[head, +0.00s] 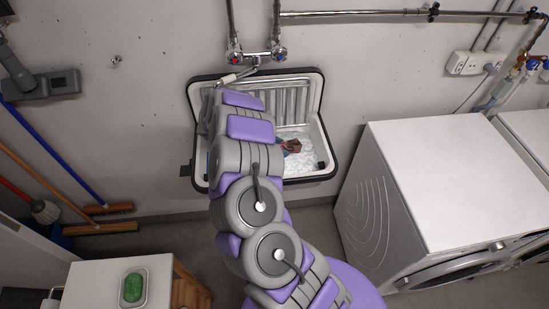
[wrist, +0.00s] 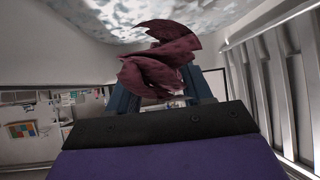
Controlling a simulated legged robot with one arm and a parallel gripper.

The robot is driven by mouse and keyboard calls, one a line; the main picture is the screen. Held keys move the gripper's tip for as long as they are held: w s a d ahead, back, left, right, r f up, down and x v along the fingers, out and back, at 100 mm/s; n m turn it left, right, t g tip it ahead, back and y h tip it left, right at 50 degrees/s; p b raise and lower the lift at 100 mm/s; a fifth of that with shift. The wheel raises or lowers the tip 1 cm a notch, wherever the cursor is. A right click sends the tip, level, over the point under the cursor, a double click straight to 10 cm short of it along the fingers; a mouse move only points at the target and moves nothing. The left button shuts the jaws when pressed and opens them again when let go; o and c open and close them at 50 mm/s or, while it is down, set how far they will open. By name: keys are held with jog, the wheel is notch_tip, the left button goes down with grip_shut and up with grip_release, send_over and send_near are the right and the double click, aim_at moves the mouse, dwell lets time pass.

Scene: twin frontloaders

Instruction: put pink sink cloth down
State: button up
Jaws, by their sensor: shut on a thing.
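The pink sink cloth (wrist: 165,62) is a crumpled, dark pinkish-red bundle between the fingers of my gripper (wrist: 160,88) in the wrist view. My gripper is shut on it, and its blue fingers show on both sides of the cloth. In the head view a small part of the cloth (head: 291,145) shows beside my arm, over the white sink basin (head: 323,150). My arm hides most of the gripper there. The mottled basin bottom shows close to the cloth in the wrist view; I cannot tell whether they touch.
The sink has a dark rim and a ribbed back panel (head: 300,100), with taps (head: 278,53) above it. A white washing machine (head: 450,170) stands to the right. Brooms (head: 100,227) lean at the left. A white cabinet (head: 100,285) with a green sponge (head: 134,287) stands front left.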

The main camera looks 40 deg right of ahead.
jog(key=f+b, duration=0.1)
jog(key=f, duration=0.4)
jog(key=shift+d+f, duration=0.2)
jog(key=shift+a, duration=0.1)
jog(key=shift+f, duration=0.1)
jog(key=shift+f, duration=0.4)
jog(key=shift+f, duration=0.2)
jog(key=o, duration=1)
